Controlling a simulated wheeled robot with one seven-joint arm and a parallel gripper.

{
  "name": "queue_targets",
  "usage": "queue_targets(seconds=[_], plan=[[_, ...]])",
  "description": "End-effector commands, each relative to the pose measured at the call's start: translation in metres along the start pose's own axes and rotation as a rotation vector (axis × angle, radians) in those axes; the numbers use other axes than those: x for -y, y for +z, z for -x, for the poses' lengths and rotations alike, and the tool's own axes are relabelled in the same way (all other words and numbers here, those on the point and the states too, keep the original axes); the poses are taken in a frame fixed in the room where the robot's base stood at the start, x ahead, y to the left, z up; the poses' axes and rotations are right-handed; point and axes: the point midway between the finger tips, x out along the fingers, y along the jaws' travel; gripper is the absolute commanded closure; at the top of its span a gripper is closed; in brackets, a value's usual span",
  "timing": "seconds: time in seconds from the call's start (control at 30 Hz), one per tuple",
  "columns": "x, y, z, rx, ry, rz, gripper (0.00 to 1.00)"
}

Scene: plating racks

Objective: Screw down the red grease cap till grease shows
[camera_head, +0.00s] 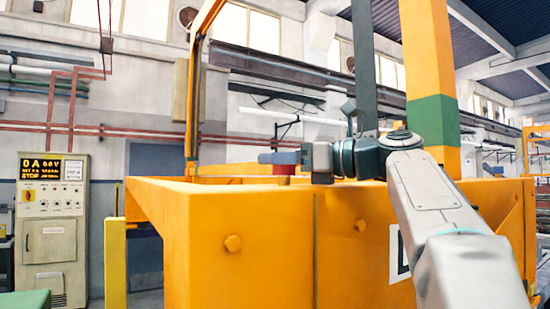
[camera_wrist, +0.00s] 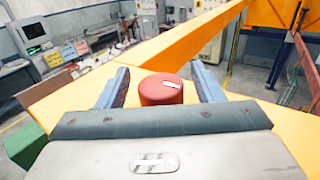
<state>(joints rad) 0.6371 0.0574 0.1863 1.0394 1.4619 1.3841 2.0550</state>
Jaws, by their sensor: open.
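The gripper is open around the cap. No grease can be seen around the cap, and its underside is hidden.
The orange frame (camera_head: 250,240) has bolt heads on its front face and an upright post (camera_head: 432,100) with a green band at right. A control cabinet (camera_head: 54,230) with a lit display stands at left. A yellow post (camera_head: 115,262) is beside it. Above the beam is open space.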

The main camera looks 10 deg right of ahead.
Motion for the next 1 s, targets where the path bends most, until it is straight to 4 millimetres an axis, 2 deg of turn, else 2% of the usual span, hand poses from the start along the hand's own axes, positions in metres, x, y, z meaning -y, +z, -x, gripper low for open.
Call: queue_targets(seconds=[0.2,0.47,0.63,1.0], plan=[[0.0,0.0,-0.015,0.0,0.0,0.0,0.39],[0.0,0.0,-0.016,0.0,-0.001,0.0,0.39],[0.0,0.0,-0.016,0.0,-0.001,0.0,0.83],[0.0,0.001,-0.016,-0.001,-0.041,0.0,0.84]])
